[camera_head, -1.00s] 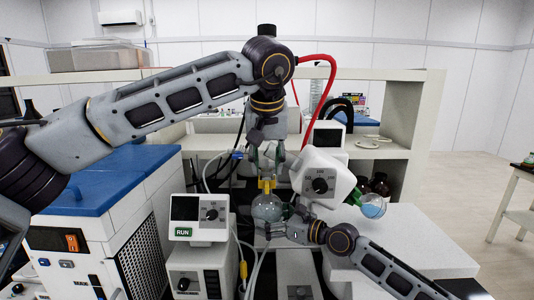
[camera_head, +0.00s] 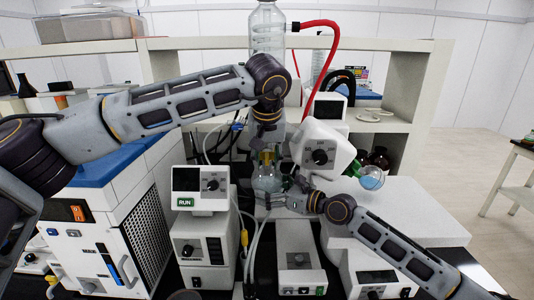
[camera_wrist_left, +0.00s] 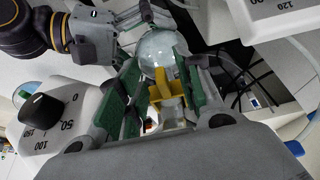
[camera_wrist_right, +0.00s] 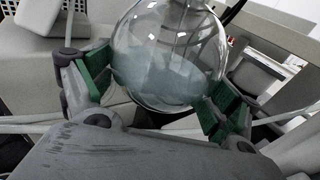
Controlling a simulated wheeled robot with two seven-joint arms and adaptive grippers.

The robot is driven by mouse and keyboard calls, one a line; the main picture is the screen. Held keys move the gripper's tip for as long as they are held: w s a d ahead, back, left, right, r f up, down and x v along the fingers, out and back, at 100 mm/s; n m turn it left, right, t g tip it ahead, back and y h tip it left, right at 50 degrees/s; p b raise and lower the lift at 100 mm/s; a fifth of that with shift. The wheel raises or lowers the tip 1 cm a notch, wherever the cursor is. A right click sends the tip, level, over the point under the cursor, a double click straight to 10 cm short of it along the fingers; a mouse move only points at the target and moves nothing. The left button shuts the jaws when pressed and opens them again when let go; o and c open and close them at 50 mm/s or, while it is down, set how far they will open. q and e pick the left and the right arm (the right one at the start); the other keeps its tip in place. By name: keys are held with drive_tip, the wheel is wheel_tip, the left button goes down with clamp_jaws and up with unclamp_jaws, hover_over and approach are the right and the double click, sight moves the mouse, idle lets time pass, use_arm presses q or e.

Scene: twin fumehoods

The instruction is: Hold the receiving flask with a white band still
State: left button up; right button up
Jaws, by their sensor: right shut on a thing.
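The receiving flask (camera_head: 267,180) is a clear round glass bulb hanging below the yellow clip (camera_head: 267,157). In the right wrist view the flask (camera_wrist_right: 168,55) fills the space between the green pads of my right gripper (camera_wrist_right: 165,90), which is shut on it from the side. I cannot make out a white band on it. My left gripper (camera_head: 268,152) is above the flask, pointing down. In the left wrist view its green fingers (camera_wrist_left: 160,90) stand apart, on either side of the yellow clip (camera_wrist_left: 166,88), with the flask beyond.
A white rotary unit with a dial (camera_head: 318,145) stands close right of the clip. A flask with blue liquid (camera_head: 371,177) is farther right. A control box marked RUN (camera_head: 200,190) stands left. Hoses run below the flask. A clear bottle (camera_head: 267,30) rises behind.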

use_arm(q)
drive_tip(key=shift+c, duration=0.4)
clamp_jaws()
drive_tip(key=c, duration=0.6)
unclamp_jaws()
clamp_jaws()
drive_tip(key=s, duration=0.6)
drive_tip(key=shift+s, duration=0.25)
idle(0.8)
drive_tip(key=shift+s, duration=0.1)
drive_tip(key=shift+s+r, duration=0.5)
drive_tip(key=shift+s, duration=0.25)
drive_tip(key=shift+s+r, duration=0.5)
drive_tip(key=shift+s, duration=0.2)
